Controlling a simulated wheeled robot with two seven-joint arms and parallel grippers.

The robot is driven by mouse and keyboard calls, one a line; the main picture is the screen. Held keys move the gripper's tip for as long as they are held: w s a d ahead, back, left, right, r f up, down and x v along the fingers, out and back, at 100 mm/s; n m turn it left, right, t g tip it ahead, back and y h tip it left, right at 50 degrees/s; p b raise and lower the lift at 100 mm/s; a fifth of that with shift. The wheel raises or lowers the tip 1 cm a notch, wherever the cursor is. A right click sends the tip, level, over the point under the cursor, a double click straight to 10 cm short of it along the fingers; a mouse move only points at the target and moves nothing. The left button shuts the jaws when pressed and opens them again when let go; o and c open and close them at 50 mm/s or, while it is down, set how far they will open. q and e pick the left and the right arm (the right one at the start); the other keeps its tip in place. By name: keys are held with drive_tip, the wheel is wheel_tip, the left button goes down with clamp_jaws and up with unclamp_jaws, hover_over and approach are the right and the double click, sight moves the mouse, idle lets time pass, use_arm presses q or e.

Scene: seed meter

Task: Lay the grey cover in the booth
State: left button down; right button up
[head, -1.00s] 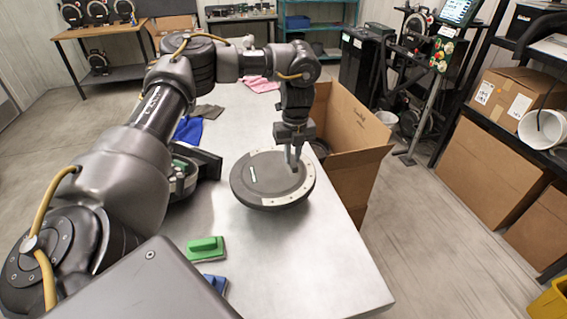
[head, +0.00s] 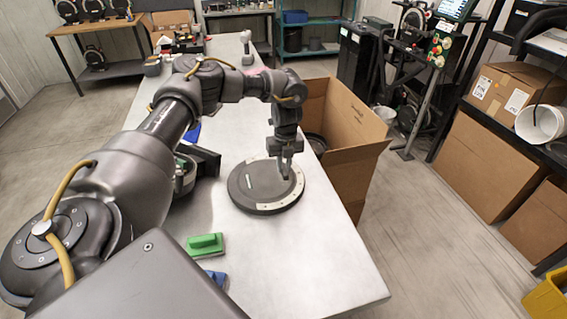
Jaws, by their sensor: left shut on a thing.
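The grey cover (head: 250,181) is a round dark disc with a pale band along part of its rim and a small light label. It lies flat and looks to be on or just above the bare metal table (head: 310,255). My left gripper (head: 286,174) points down at the cover's far right edge and is shut on it. The fingertips hide a small part of the rim. My right gripper is not in view. I cannot tell which thing here is the booth.
An open cardboard box (head: 348,125) stands right of the cover, close to the table edge. A green block (head: 205,244) and a blue block (head: 216,278) lie nearer me. A round device (head: 185,175) sits partly behind my left arm. The table's near right part is clear.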

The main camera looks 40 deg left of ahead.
use_arm(q)
drive_tip(key=c, duration=1.4)
unclamp_jaws()
drive_tip(key=shift+o, duration=0.2)
drive_tip(key=shift+r, duration=0.1)
wheel_tip(320, 180, up, 12)
drive_tip(key=shift+w+d+b, duration=0.15)
drive_tip(key=shift+b, duration=0.2)
